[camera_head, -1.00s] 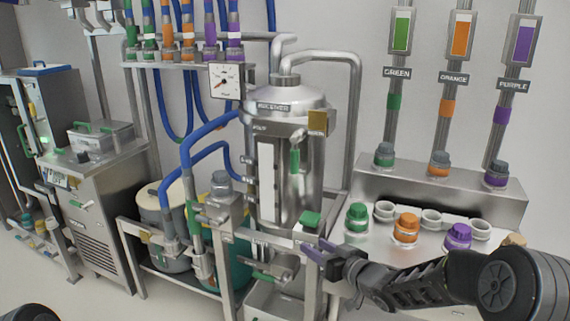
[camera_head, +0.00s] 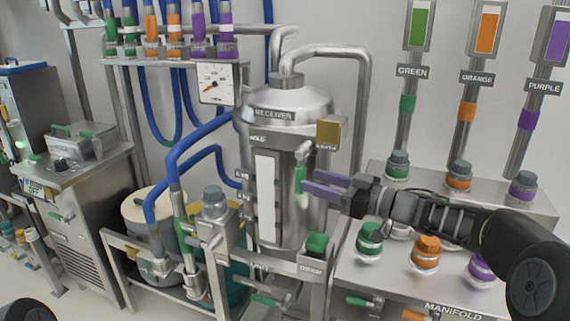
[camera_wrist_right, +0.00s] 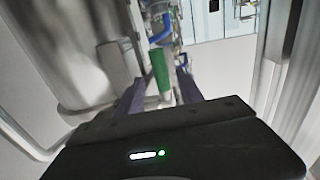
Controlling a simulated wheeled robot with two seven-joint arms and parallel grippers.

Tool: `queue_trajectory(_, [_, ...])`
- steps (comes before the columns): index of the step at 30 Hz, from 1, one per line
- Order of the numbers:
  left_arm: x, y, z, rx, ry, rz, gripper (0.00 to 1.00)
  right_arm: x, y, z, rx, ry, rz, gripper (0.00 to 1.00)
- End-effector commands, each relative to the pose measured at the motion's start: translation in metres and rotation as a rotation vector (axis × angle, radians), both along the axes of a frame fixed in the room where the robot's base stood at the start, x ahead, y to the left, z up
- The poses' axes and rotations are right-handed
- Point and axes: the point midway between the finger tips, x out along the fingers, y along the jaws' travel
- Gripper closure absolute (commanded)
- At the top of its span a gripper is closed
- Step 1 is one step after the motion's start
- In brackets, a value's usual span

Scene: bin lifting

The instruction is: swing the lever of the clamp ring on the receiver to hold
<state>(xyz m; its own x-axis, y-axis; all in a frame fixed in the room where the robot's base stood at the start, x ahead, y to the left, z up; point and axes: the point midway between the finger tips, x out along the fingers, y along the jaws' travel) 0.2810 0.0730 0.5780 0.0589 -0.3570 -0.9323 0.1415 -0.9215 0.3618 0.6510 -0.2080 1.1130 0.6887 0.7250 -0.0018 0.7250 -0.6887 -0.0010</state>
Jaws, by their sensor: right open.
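The receiver (camera_head: 287,200) is a steel vessel with a RECEIVER label and a domed lid. A lever with a green handle (camera_head: 300,180) hangs down on its front right, below the clamp ring (camera_head: 285,130). A HOLD label (camera_head: 257,138) is at the left of the ring, and a brass-coloured plate (camera_head: 328,132) at the right. My right gripper (camera_head: 310,185) is open, its purple fingers pointing left at the green handle. In the right wrist view the green handle (camera_wrist_right: 160,69) shows between the open fingers (camera_wrist_right: 160,92); contact cannot be told. My left gripper is out of view.
A drain box with a green cap (camera_head: 316,245) stands below my right gripper. The manifold (camera_head: 385,285) with green, orange and purple caps is at the lower right. Blue hoses (camera_head: 180,160) and a gauge (camera_head: 217,83) are to the left of the receiver.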

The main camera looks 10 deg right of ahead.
Motion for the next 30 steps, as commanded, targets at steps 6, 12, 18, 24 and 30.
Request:
queue_trajectory(6, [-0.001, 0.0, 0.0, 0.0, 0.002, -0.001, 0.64, 0.0, 0.0, 0.0, 0.001, 0.001, 0.0, 0.56])
queue_trajectory(12, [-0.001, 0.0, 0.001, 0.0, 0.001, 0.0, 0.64, 0.002, 0.003, 0.0, 0.001, 0.001, 0.001, 0.56])
queue_trajectory(18, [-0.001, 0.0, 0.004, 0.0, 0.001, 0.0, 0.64, 0.017, 0.019, 0.0, 0.001, 0.001, 0.002, 0.56])
queue_trajectory(24, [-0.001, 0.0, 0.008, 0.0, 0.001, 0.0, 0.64, 0.039, 0.042, 0.0, 0.001, 0.002, 0.001, 0.56])
queue_trajectory(30, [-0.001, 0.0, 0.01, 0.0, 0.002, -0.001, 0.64, 0.053, 0.055, 0.0, 0.001, 0.001, 0.0, 0.56])
